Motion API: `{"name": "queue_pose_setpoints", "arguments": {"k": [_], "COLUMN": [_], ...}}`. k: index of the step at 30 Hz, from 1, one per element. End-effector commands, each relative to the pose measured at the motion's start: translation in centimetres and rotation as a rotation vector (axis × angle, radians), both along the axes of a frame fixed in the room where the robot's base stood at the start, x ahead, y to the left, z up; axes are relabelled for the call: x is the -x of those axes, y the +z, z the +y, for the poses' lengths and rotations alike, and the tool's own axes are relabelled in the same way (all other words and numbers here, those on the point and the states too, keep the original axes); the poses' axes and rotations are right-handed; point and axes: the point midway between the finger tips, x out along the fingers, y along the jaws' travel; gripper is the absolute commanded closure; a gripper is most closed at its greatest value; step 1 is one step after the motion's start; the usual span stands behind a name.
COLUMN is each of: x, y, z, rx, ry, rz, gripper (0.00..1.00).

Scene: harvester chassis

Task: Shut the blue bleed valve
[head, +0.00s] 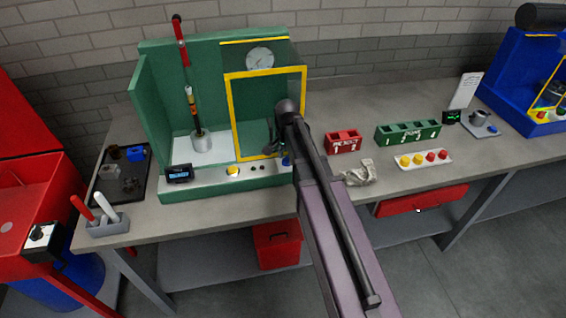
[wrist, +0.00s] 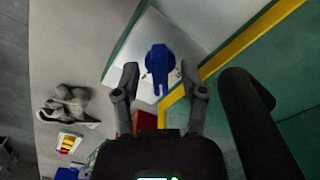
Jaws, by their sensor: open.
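The blue bleed valve (wrist: 160,58) shows in the wrist view, on the pale front ledge of the green press stand. It has a rounded body and a narrow handle pointing down the picture towards my gripper. My gripper (wrist: 160,72) is open and empty, with one finger on each side of the valve and a gap on both sides. I cannot tell how far above it the fingertips are. In the head view only a bit of the blue valve (head: 286,161) shows beside my arm, which hides much of the gripper.
The green stand (head: 160,115) has a yellow-framed guard (head: 229,118) close to my gripper. A red bin (head: 343,142), a crumpled grey cloth (head: 360,173) and a white tray of coloured buttons (head: 423,160) lie to the right. A dark tray (head: 122,185) lies left.

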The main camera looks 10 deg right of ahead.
Motion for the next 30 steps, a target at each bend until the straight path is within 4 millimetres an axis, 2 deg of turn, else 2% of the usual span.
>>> {"name": "queue_pose_setpoints", "arguments": {"k": [15, 17, 18, 21, 25, 26, 30], "x": [0.0, 0.0, 0.0, 0.0, 0.0, 0.0, 0.0], "y": [-0.5, -0.5, -0.5, -0.6, -0.6, -0.6, -0.6], "z": [0.0, 0.0, 0.0, 0.0, 0.0, 1.8, 0.4], "rx": [0.0, 0.0, 0.0, 0.0, 0.0, -0.001, -0.003], "ry": [0.0, 0.0, 0.0, -0.001, -0.001, 0.007, 0.001], "rz": [0.0, 0.0, 0.0, 0.0, 0.0, 0.001, -0.001], "gripper": [0.46, 0.61, 0.72, 1.0, 1.0, 1.0, 1.0]}}
